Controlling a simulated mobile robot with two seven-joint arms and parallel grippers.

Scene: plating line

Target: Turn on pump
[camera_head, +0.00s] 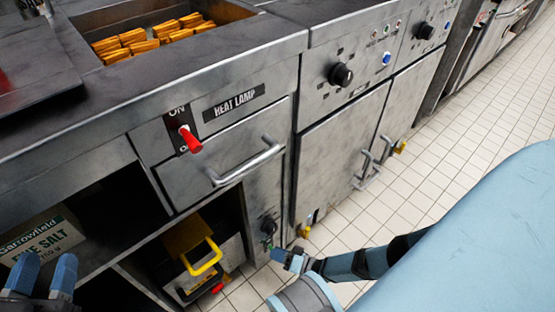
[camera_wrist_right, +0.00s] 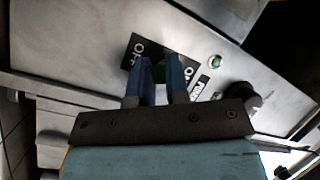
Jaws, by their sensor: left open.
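In the head view my right gripper (camera_head: 279,254) is at the low panel. My left gripper (camera_head: 40,275) is open and empty at the lower left.
A HEAT LAMP switch with a red lever (camera_head: 190,140) is on the counter front above a drawer handle (camera_head: 245,162). A yellow handle (camera_head: 205,258) and a salt box (camera_head: 42,237) are in the lower bays. Tiled floor lies right.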

